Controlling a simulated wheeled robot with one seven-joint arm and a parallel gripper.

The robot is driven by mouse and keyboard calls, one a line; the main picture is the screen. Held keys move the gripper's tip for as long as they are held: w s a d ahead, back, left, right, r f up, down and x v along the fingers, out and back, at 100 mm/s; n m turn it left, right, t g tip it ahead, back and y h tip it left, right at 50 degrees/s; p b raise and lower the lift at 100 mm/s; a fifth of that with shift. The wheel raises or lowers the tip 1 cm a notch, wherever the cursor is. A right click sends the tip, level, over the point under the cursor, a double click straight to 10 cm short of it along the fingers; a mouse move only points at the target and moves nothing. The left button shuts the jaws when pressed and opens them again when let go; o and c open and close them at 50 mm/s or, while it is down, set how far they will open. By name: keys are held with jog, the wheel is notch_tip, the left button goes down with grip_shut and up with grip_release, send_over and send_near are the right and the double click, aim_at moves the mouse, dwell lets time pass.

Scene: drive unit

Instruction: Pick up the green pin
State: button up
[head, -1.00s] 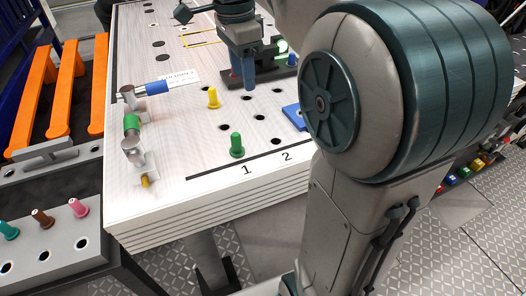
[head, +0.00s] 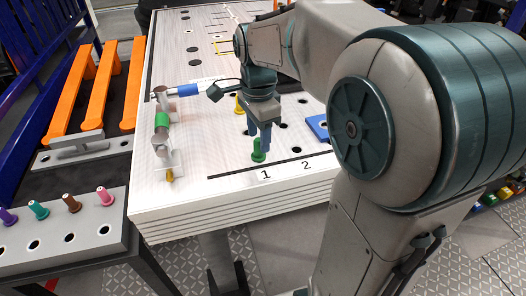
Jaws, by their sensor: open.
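The green pin (head: 258,151) stands upright on the white table (head: 192,213), just behind the black line and the printed number 1. My gripper (head: 263,143) points down directly over the green pin, with its fingers reaching to about the pin's upper part. The gripper is open. The fingers partly cover the pin's top, and I cannot tell whether they touch it. A yellow pin (head: 238,104) stands behind the gripper, partly hidden by it.
A blue block (head: 317,127) lies to the right of the gripper. Metal fittings with a blue cylinder (head: 188,90) and a green cylinder (head: 162,121) stand at the table's left. A grey rack (head: 88,238) with several coloured pins is at lower left. Orange bars (head: 72,88) stand beyond it.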

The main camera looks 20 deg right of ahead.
aim_at(258, 139)
jog(key=shift+f, duration=1.55)
grip_shut()
jog(key=shift+r, duration=0.15)
jog(key=shift+r, duration=0.65)
notch_tip(258, 139, up, 3)
jog(key=shift+a+f, duration=0.1)
jog(key=shift+f, duration=0.05)
jog(key=s+d+r, duration=0.5)
jog(key=d+r, duration=0.2)
jog(key=d, duration=0.3)
jog(key=shift+s+d+b, duration=0.2)
jog(key=shift+s+b, duration=0.1)
jog(key=shift+b, duration=0.1)
